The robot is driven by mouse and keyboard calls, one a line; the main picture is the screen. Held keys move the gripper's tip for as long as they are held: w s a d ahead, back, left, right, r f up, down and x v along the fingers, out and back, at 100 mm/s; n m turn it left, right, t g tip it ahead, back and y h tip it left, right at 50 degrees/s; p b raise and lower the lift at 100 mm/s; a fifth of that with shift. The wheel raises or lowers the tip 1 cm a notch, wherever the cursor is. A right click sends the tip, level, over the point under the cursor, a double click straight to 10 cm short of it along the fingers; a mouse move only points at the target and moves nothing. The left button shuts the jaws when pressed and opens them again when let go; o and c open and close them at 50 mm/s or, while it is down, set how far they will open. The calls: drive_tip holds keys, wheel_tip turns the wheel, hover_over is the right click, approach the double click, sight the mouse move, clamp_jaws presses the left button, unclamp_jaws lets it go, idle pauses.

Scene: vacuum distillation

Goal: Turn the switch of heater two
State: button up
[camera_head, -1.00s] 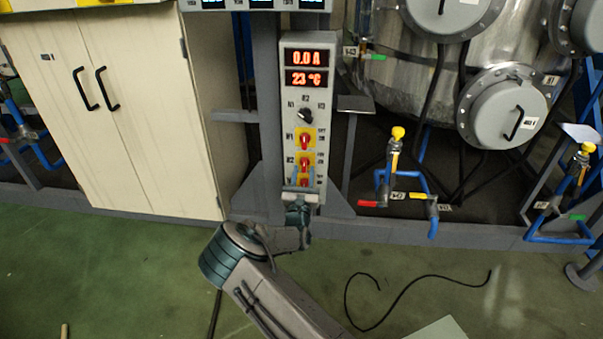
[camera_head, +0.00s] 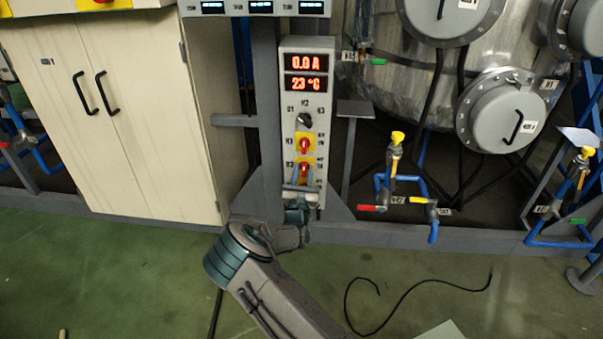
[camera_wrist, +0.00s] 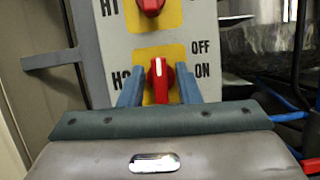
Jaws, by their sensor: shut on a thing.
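The heater control panel (camera_head: 304,110) stands upright with lit displays reading 0.0 A and 23 °C. Its H1 switch (camera_head: 304,145), a red knob on a yellow plate, shows above my gripper and at the top of the wrist view (camera_wrist: 151,5). The heater two switch (camera_wrist: 157,76) is a red knob with a white mark on a yellow plate, with OFF and ON printed to its right. Its mark points nearly straight up. My gripper (camera_wrist: 159,88) is shut on this knob, one blue finger each side. The left finger partly hides the H2 label. My gripper (camera_head: 304,172) hides the panel's lower part.
A black selector knob (camera_head: 304,119) sits above the switches. A beige cabinet (camera_head: 140,120) stands to the left. Blue pipes with a yellow-handled valve (camera_head: 397,138) and a steel vessel are to the right. A black cable (camera_head: 415,296) lies on the green floor.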

drive_tip(key=m+h+p, duration=0.1)
drive_tip(key=m, duration=0.2)
drive_tip(key=m+g+h+p, duration=0.1)
drive_tip(key=m+h, duration=0.1)
drive_tip(key=m, duration=0.1)
drive_tip(key=shift+a+m+p, duration=0.1)
drive_tip(key=shift+m+p, duration=0.2)
drive_tip(key=shift+m, duration=0.1)
drive_tip(key=m+g+h, duration=0.1)
drive_tip(key=m, duration=0.2)
drive_tip(key=m+g+h+p, duration=0.1)
drive_tip(key=m, duration=0.3)
drive_tip(key=shift+h, duration=0.4)
drive_tip(key=m+g, duration=0.1)
drive_tip(key=m, duration=0.1)
drive_tip(key=m+g, duration=0.1)
drive_tip(key=m, duration=0.1)
drive_tip(key=shift+m+h+b, duration=0.35)
drive_tip(key=shift+m+h, duration=0.05)
drive_tip(key=shift+a+m+g+b, duration=0.1)
drive_tip(key=shift+m+g+b, duration=0.5)
drive_tip(key=shift+m, duration=0.9)
drive_tip(key=shift+y, duration=0.3)
drive_tip(key=o, duration=0.6)
drive_tip(key=shift+s+a, duration=0.1)
drive_tip(key=p+v, duration=0.2)
drive_tip(key=v, duration=1.1)
drive_tip(key=shift+s+a+p, duration=0.2)
drive_tip(key=shift+s+p, duration=0.15)
drive_tip(key=shift+p, duration=0.05)
